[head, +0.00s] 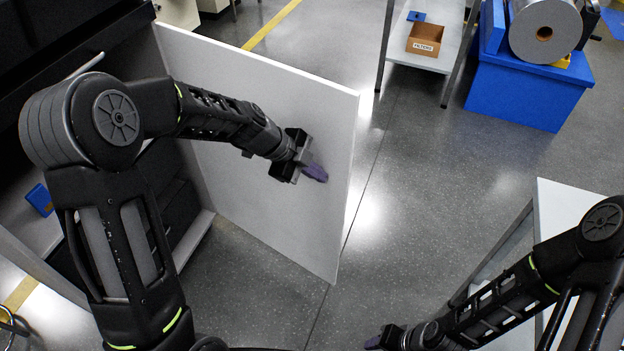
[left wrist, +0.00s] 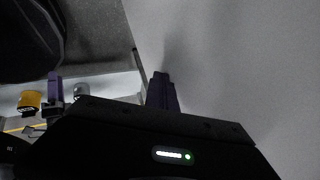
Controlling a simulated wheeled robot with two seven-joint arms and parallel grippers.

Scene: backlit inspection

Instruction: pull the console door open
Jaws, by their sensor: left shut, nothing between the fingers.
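The console door (head: 240,100) is a large flat white panel. It stands swung out from the dark console (head: 185,210) at the left, and the inside of the console shows. My left gripper (head: 314,172) is shut and empty, with its purple fingertips at the face of the door toward me, near its free edge. I cannot tell whether they touch it. In the left wrist view the door (left wrist: 250,70) fills the right side, beside the shut fingertips (left wrist: 162,92). No handle is in sight. My right gripper (head: 376,342) is low at the bottom edge, away from the door; its fingers are too small to read.
A blue box (head: 40,200) lies inside the console. Beyond the door stand a shelf (head: 420,60) with a cardboard box (head: 425,39) and a blue stand (head: 525,95) with a large roll (head: 545,30). A white table (head: 565,205) is at the right. Grey floor between is clear.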

